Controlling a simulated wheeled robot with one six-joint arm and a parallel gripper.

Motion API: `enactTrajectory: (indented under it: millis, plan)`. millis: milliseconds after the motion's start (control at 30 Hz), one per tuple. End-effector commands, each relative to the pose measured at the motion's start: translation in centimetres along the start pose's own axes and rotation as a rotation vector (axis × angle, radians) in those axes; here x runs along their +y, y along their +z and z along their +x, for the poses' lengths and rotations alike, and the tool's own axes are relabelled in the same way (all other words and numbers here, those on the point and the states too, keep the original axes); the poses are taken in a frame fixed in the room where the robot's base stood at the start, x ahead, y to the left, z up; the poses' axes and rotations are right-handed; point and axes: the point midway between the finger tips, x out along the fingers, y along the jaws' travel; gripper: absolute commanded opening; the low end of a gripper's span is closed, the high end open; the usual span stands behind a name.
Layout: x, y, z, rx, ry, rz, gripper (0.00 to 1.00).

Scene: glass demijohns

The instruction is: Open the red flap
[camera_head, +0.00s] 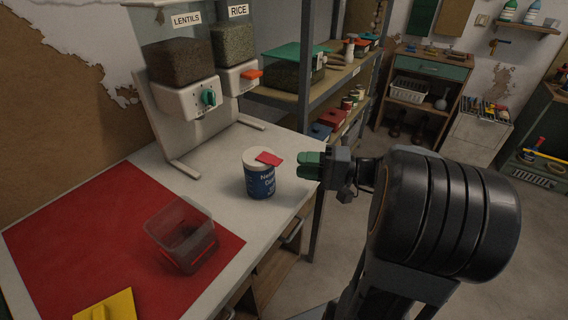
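The red flap (269,158) is a small flat red piece on the white lid of a blue can (260,182). It lies roughly level across the right part of the lid and reaches the rim. The can stands upright near the right edge of the white worktop. My gripper (303,165) comes in from the right, its green fingertips just right of the can and near the flap's height. A small gap shows between the fingertips and the flap. The two fingers look close together, and I cannot tell whether they are apart or shut. Nothing shows between them.
A clear bin (181,236) stands on a red mat (100,240), with a yellow piece (105,306) at the front. Dispensers of lentils (180,62) and rice (234,44) stand behind the can. A shelf post (304,70) rises behind my gripper.

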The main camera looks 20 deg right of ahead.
Motion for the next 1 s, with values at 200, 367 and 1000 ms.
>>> enactTrajectory:
  millis: [200, 367, 1000]
  plan:
    - [0.0, 0.0, 3.3, -0.004, 0.001, 0.001, 0.3]
    - [0.0, 0.0, 4.6, -0.003, 0.001, 0.001, 0.3]
    - [0.0, 0.0, 5.2, 0.0, 0.002, 0.001, 0.11]
